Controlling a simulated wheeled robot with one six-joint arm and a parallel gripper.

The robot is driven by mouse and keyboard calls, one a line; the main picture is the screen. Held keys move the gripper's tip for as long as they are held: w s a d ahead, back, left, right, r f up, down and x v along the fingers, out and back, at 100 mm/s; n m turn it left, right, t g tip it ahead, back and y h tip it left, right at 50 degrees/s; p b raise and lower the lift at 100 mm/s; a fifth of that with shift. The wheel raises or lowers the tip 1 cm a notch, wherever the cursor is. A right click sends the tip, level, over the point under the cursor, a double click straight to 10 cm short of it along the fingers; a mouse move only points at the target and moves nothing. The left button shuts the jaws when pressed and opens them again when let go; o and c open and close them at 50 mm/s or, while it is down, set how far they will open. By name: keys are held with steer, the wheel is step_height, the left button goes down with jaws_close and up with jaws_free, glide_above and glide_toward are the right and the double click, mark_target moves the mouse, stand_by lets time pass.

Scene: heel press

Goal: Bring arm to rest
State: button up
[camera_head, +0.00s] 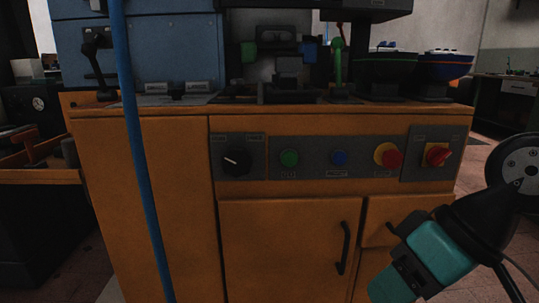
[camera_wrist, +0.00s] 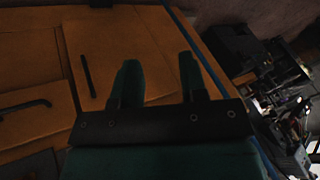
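My gripper (camera_wrist: 159,65) shows in the wrist view with its two dark green fingers apart and nothing between them. Beyond the fingers is the orange front of the press cabinet (camera_wrist: 120,30), with a gap that I cannot measure. In the head view my wrist, teal and black, hangs at the lower right in front of the cabinet (camera_head: 165,200). The fingertips cannot be made out clearly there.
A black door handle (camera_head: 343,248) sticks out below. A blue hose or pole (camera_head: 138,150) runs down the left.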

steer(key=s+r+h+p, duration=0.1)
steer(key=s+r+p, duration=0.1)
steer(key=r+p, duration=1.7)
steer(key=s+r+n+g+p, duration=0.1)
steer(key=s+r+p, duration=0.1)
steer(key=r+p, duration=1.8)
steer(key=shift+g+h, duration=0.3)
steer(key=shift+h, duration=0.1)
steer(key=shift+s+f, duration=0.15)
steer(key=shift+s, duration=0.05)
